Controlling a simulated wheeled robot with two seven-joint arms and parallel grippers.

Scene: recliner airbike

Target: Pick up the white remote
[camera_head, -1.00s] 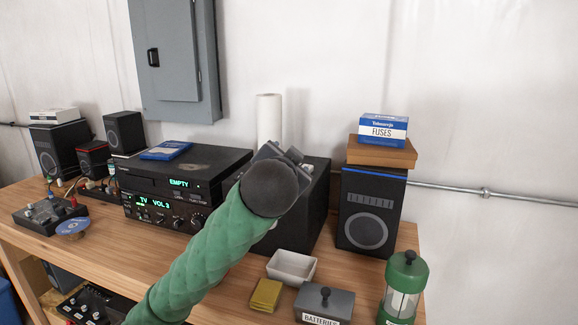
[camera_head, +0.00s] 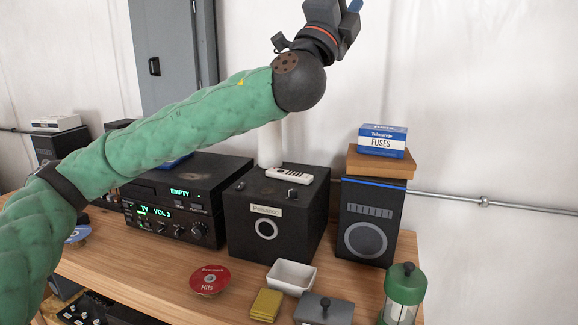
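The white remote (camera_head: 290,174) lies flat on top of a black box-shaped device (camera_head: 275,212) with a round front dial, in the middle of the wooden bench. My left arm comes in from the left, and its gripper (camera_head: 338,8) is raised above and behind the remote, apart from it. The fingers are cut off by the top edge of the picture, so their opening is hidden. My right gripper does not show.
A black receiver (camera_head: 165,225) with green displays stands left of the device. A speaker (camera_head: 368,222) carrying a wooden block and a fuses box (camera_head: 383,140) stands right. A paper roll (camera_head: 270,145) is behind. A red tin (camera_head: 209,280), white dish (camera_head: 291,276) and green lantern (camera_head: 404,292) are in front.

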